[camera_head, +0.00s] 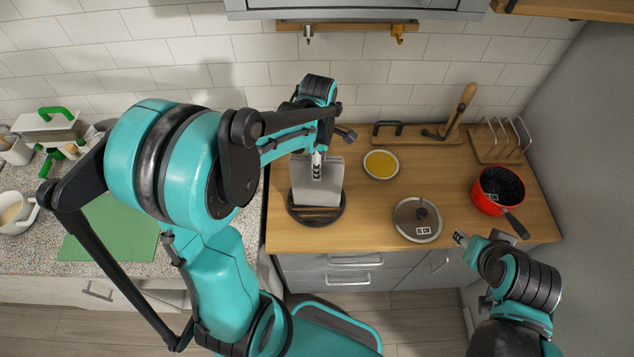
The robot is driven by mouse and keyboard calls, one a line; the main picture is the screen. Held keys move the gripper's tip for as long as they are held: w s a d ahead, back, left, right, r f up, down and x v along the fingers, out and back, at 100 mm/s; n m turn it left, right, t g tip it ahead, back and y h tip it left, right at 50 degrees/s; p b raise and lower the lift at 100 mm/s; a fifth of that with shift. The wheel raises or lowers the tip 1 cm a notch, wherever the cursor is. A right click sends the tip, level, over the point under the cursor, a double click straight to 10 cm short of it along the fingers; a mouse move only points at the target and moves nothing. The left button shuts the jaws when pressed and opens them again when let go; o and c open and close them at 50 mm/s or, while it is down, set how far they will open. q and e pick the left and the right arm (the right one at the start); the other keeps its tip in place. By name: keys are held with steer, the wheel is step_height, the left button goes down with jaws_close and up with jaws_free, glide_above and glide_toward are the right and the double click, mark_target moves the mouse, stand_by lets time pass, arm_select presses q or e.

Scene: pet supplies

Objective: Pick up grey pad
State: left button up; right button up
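A light grey, flat rectangular thing (322,192), which looks like the grey pad, stands upright on a round dark stand (320,219) on the wooden counter. My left gripper (316,168) reaches down over the pad's top edge, and a finger overlaps its face. The arm hides part of the fingers, so I cannot tell whether they grip the pad. My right gripper (464,240) is at the counter's front edge, right of the glass lid (428,229) and away from the pad. Its fingers are too small to read.
A yellow-filled bowl (381,164) sits right of the pad. A red pot (489,201), a wire rack (499,141) and a wooden board (417,138) stand further right and back. A green mat (105,232) lies on the left counter. Bare wood lies around the bowl.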

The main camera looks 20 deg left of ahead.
arm_select(q)
steer(key=shift+f, duration=1.55)
steer(key=shift+s, duration=0.1)
jaws_close()
steer(key=shift+r, duration=0.1)
